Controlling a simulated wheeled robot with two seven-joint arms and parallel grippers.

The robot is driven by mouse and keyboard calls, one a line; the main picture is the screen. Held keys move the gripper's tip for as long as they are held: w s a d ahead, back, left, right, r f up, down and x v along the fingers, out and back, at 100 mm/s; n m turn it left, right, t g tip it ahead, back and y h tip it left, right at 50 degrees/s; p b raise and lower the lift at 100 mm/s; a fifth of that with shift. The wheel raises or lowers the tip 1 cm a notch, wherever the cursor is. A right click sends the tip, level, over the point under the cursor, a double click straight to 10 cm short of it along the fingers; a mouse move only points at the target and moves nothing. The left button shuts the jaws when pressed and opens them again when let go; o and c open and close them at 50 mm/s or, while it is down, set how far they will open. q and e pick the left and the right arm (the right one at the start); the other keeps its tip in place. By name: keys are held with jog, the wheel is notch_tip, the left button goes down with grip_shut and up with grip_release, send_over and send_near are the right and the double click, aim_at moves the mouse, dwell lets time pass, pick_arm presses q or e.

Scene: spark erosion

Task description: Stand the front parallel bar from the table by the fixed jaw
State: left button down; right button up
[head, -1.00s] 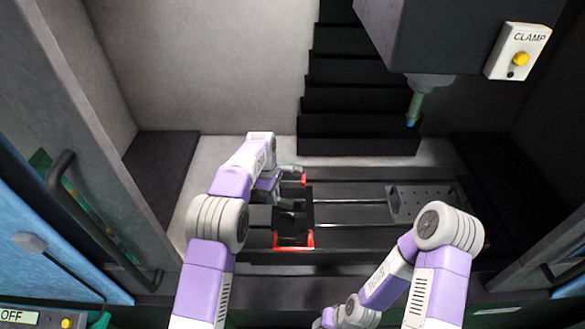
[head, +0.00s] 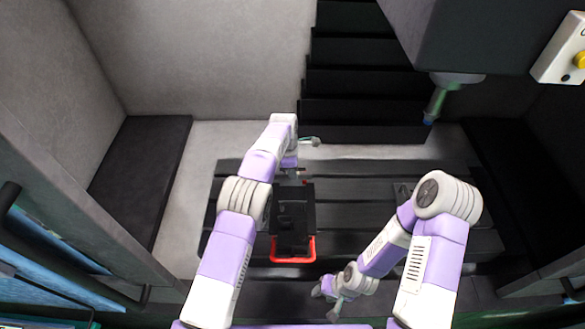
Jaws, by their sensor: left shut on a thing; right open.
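A black vise with red ends (head: 293,245) sits on the dark slotted machine table (head: 350,183). I cannot tell its fixed jaw from its moving one. My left gripper (head: 303,143) is at the far end of the vise, above the back of the table. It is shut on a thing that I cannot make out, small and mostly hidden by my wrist. No parallel bar is clear to see. My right gripper (head: 327,301) is open and low at the front, right of the vise's near end and apart from it.
A dark machine head with a green-grey nozzle (head: 437,101) hangs at the upper right. A black stepped cover (head: 360,100) rises behind the table. A white panel with a yellow button (head: 563,47) is at the right edge. The table between the vise and my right arm is clear.

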pick_arm(q)
jog(key=shift+f+b, duration=2.6)
jog(key=shift+f, duration=1.55)
jog(key=c, duration=1.1)
grip_release()
jog(key=shift+o, duration=0.4)
jog(key=shift+s, duration=0.1)
jog(key=shift+r, duration=0.1)
notch_tip(320, 180, up, 11)
jog(key=p, duration=0.7)
